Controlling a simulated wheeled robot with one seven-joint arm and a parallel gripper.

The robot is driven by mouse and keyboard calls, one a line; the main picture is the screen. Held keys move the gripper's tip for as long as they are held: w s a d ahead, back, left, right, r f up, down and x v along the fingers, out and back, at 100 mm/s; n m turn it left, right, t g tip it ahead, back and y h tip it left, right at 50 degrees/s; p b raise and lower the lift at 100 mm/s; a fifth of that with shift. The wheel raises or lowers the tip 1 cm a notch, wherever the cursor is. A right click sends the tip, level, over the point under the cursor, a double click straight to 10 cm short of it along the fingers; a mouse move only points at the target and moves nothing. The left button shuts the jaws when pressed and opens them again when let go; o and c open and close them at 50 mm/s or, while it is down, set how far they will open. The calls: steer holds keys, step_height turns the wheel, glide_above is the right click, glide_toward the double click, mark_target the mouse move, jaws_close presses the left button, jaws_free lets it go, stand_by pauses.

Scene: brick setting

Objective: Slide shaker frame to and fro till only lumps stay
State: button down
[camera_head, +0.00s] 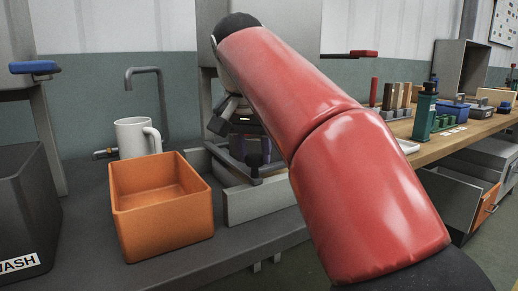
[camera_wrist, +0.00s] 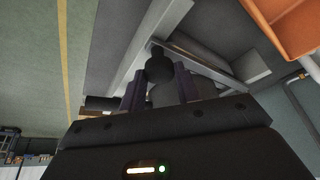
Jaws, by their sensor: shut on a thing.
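The shaker frame (camera_head: 262,179) is a low grey frame at the middle of the bench in the head view, partly hidden behind my red arm. It also shows in the wrist view (camera_wrist: 200,62), tilted across the picture. A dark round-topped knob (camera_wrist: 158,66) stands at its near edge. My gripper (camera_head: 252,148) is at the frame's near side, and its two dark purple fingers (camera_wrist: 159,88) are closed on the knob, one on each side. The inside of the frame is mostly hidden, so I cannot see any lumps or finer material.
A pale rail (camera_head: 262,201) runs in front of the frame. An orange bin (camera_head: 165,238) stands close at its left, with a white mug (camera_head: 133,138) and a tap (camera_head: 160,95) behind. A dark WASH box (camera_head: 20,215) is far left. A wooden bench (camera_head: 455,140) with several items is right.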

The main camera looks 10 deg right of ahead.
steer(key=c, duration=1)
jaws_free()
steer(key=shift+p+v, duration=1.35)
steer(key=shift+v, duration=2.55)
